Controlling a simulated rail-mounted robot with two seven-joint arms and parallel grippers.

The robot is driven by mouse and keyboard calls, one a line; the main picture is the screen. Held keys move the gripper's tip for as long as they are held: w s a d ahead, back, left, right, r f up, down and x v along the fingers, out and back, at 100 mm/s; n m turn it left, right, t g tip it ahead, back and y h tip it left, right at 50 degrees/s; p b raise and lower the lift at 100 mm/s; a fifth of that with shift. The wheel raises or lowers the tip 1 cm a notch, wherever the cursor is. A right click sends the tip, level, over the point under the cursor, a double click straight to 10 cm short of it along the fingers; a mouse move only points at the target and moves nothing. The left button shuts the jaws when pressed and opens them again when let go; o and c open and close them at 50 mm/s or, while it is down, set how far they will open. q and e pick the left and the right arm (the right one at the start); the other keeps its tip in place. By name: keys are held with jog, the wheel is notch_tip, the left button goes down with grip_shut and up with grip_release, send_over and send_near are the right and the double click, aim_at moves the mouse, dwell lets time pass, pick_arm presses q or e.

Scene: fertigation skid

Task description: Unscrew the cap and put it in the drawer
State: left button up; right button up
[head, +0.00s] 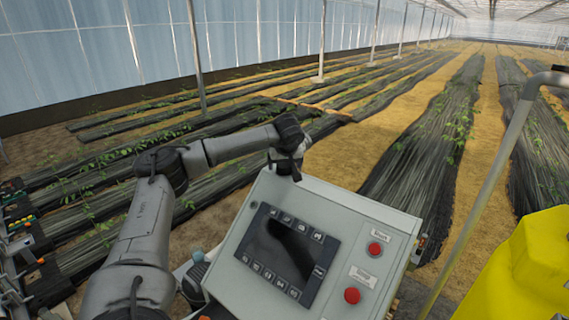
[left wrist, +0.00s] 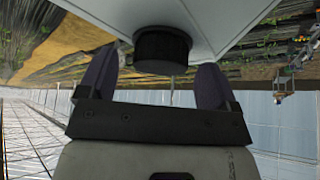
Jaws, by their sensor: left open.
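In the left wrist view, a short black round cap (left wrist: 162,50) sits against a pale grey surface. My left gripper (left wrist: 155,80) is open, with one dark finger on each side of the cap's near end. I cannot tell whether the fingers touch it. In the head view, my left gripper (head: 287,168) is at the far top edge of the grey control box (head: 340,208). The cap cannot be made out there. No drawer can be made out in either view. My right gripper is not in view.
The control box has a dark screen (head: 275,255) and red buttons (head: 375,249). A yellow container (head: 525,265) and a grey metal pipe (head: 490,180) stand at the right. Equipment with coloured parts (head: 22,225) is at the left edge. Planted rows lie beyond.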

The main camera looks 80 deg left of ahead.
aim_at(285, 165)
pick_arm(q)
jog(key=shift+a+f, duration=0.15)
jog(key=shift+f, duration=0.15)
jog(key=shift+c, duration=0.4)
jog(key=c, duration=0.9)
jog(key=shift+r, duration=0.15)
jog(key=shift+r+p, duration=0.6)
jog(key=shift+p, duration=0.25)
jog(key=shift+r+p, duration=1.05)
jog(key=shift+p, duration=0.2)
jog(key=shift+r, duration=0.1)
